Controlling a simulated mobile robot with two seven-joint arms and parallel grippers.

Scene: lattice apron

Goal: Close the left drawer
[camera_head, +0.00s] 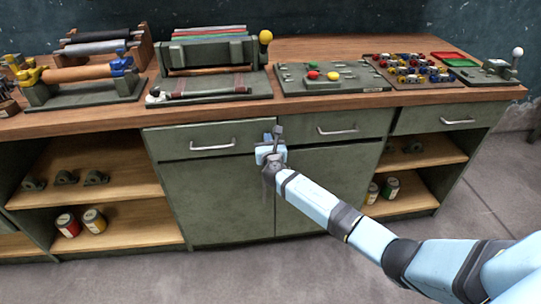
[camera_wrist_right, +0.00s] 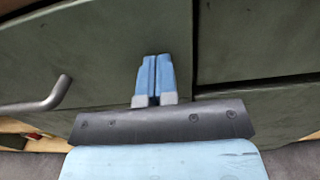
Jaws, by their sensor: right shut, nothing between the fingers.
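The left drawer (camera_head: 195,143) is a green front with a silver bar handle (camera_head: 212,147), under the bench top at the left of the drawer row. It looks nearly flush with the cabinet; I cannot tell whether a small gap remains. My right gripper (camera_head: 277,132) is at the drawer's right end, right of its handle. In the right wrist view, its two blue fingers (camera_wrist_right: 156,76) are together and empty, against or just in front of a green front. The handle (camera_wrist_right: 42,101) shows at the left there. My left gripper is not in view.
The middle drawer (camera_head: 365,122) and right drawer (camera_head: 425,119) look closed. Open shelves (camera_head: 130,190) with cans and dark brackets flank the cabinet doors. The wooden bench top (camera_head: 310,48) carries rollers, a press-like device and button boards. Floor in front is clear.

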